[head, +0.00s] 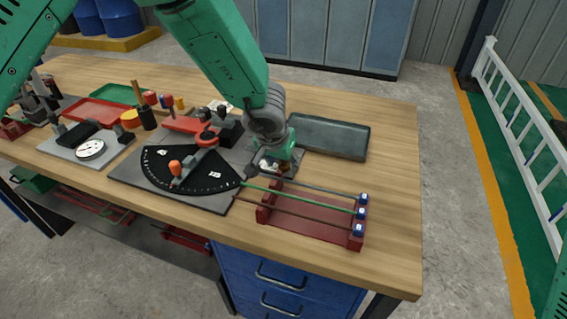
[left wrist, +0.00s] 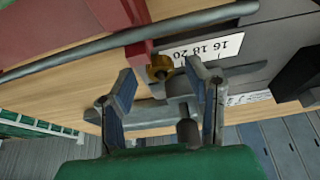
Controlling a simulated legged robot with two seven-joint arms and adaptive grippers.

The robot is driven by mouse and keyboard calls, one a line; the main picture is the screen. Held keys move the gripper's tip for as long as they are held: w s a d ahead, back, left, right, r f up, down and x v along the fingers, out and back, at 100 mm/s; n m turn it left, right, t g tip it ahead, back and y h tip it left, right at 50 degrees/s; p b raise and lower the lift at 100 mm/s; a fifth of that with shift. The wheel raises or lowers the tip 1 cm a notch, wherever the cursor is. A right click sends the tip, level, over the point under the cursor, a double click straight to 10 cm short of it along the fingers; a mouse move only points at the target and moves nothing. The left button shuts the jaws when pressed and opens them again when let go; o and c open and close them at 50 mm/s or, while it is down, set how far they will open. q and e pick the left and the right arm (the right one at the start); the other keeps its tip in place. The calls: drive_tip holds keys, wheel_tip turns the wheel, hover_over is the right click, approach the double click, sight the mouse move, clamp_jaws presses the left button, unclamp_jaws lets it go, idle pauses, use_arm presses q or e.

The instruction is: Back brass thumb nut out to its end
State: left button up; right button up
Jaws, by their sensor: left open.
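The brass thumb nut (left wrist: 159,68) shows in the left wrist view as a small gold piece beside a dark red upright. My left gripper (left wrist: 160,72) is open, with one fingertip on either side of the nut in the picture; I cannot tell whether either touches it. A grey stepped cylinder (left wrist: 184,108) also shows between the fingers. In the head view my left gripper (head: 275,165) is low over the bench, between the black angle plate (head: 203,177) and the red rod rack (head: 310,224). It hides most of that spot. My right gripper is not in view.
A white scale label (left wrist: 210,46) is close beyond the fingers. A grey rod (left wrist: 75,56) crosses near the nut. A dark grey tray (head: 330,137) lies behind the gripper. The bench top (head: 395,200) at right is clear.

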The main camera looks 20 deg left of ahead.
use_arm(q)
drive_tip(key=v, duration=1.1)
